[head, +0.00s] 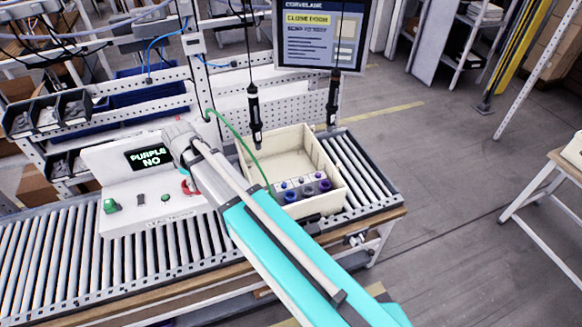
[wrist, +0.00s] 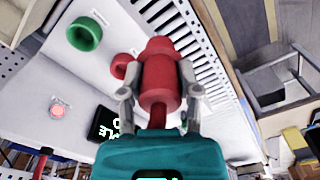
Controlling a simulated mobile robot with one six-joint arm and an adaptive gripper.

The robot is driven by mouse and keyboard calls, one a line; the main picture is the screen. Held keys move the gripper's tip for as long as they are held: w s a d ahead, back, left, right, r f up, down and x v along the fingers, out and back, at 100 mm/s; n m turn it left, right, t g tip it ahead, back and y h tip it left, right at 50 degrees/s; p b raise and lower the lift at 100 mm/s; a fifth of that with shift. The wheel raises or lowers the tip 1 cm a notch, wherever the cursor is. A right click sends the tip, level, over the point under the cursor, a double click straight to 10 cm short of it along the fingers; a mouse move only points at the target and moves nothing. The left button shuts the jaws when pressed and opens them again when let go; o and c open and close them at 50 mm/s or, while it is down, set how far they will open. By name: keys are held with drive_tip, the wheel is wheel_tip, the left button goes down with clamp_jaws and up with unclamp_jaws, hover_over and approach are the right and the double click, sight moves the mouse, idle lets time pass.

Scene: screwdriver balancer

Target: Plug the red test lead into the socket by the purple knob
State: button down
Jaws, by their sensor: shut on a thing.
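My gripper (wrist: 158,88) is shut on the red test lead's plug (wrist: 160,62), which lies between its two grey fingers in the wrist view. The fingers are hidden behind my arm in the head view. A small panel (head: 300,184) sits in the cream crate and carries round blue and purple parts. The purple knob (head: 325,186) is at its right end. The sockets are too small to make out clearly.
The cream crate (head: 325,150) has raised walls around the panel. The console has a green ring (wrist: 84,33) and a red ring (wrist: 121,65). Roller conveyor (head: 50,265) lies below.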

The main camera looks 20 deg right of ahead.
wheel_tip(320, 180, down, 24)
drive_tip(key=b, duration=2.2)
drive_tip(key=shift+r+b, duration=0.25)
drive_tip(key=shift+b, duration=0.15)
drive_tip(key=shift+a, duration=0.2)
